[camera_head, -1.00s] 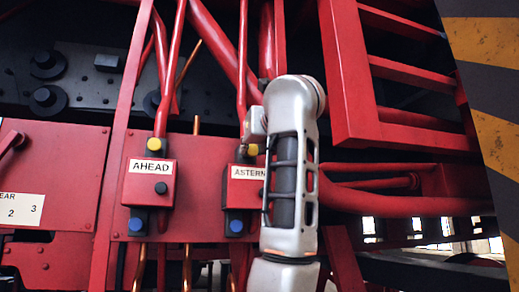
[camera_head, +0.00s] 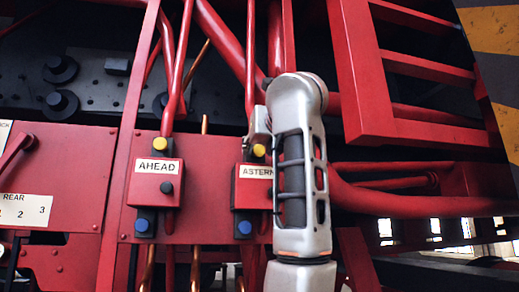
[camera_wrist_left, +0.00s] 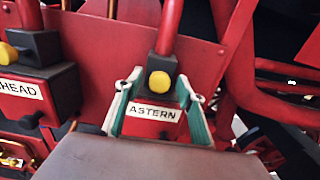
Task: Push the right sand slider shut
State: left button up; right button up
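The right slider unit is a red box labelled ASTERN (camera_head: 252,189), with a yellow knob (camera_head: 259,150) above it and a blue knob (camera_head: 245,227) below. My left arm covers its right side in the head view. My left gripper (camera_head: 257,130) is at the top of this unit, partly hidden behind my wrist. In the left wrist view, the two green-edged fingers (camera_wrist_left: 160,88) are apart, one on each side of the ASTERN box (camera_wrist_left: 154,112) and its yellow knob (camera_wrist_left: 159,81). Nothing is held between them; contact is unclear. My right gripper is not in view.
A matching AHEAD box (camera_head: 155,186) stands to the left on the same red plate. Further left is a red panel with a lever (camera_head: 17,147) and a REAR number plate (camera_head: 24,210). Red pipes rise above, and a red ladder-like frame (camera_head: 355,75) stands at the right.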

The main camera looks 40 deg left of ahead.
pick_arm(q)
jog(key=v, duration=0.7)
jog(key=shift+a, duration=0.1)
dwell(0.4)
